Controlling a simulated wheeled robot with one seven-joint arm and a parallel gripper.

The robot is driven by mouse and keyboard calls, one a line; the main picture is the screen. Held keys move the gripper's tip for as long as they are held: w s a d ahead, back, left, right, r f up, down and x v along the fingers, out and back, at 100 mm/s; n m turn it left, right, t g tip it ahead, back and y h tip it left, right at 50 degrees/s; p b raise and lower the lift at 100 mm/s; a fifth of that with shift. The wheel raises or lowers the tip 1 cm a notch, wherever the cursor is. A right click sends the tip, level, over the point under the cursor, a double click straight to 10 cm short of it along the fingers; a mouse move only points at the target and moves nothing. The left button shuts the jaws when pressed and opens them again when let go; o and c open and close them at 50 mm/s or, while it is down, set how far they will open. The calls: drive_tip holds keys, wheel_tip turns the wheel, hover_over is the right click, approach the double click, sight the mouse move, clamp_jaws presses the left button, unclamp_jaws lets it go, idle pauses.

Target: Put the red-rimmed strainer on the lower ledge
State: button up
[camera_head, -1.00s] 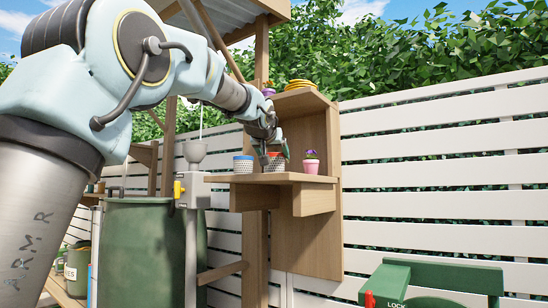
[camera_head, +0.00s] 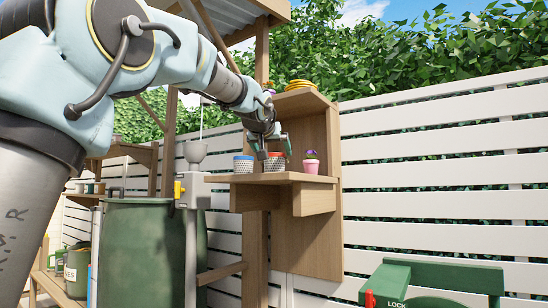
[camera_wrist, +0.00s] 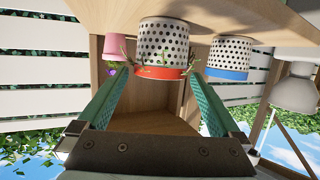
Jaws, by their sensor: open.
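The red-rimmed strainer (camera_head: 275,164), white with dark holes, stands upright on the lower ledge (camera_head: 262,178) of the wooden shelf. It sits between a blue-rimmed strainer (camera_head: 243,165) and a pink pot with a purple flower (camera_head: 311,167). My gripper (camera_head: 274,149) is open at its rim. The wrist view shows the scene upside down: the red-rimmed strainer (camera_wrist: 163,42) is ahead, its rim between the tips of the two green fingers of my gripper (camera_wrist: 160,72). I cannot tell if either finger touches it. Small green sprigs show at the rim.
An upper ledge (camera_head: 304,94) with yellow dishes (camera_head: 301,83) is above. A grey funnel (camera_head: 194,152) on a post and a green barrel (camera_head: 150,255) stand left. A white slatted fence (camera_head: 440,180) is behind. A green lidded box (camera_head: 440,280) is low right.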

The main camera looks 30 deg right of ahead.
drive_tip(key=b+v, duration=0.2)
drive_tip(key=v, duration=0.7)
drive_tip(key=shift+s+a, duration=0.2)
drive_tip(key=shift+s, duration=0.05)
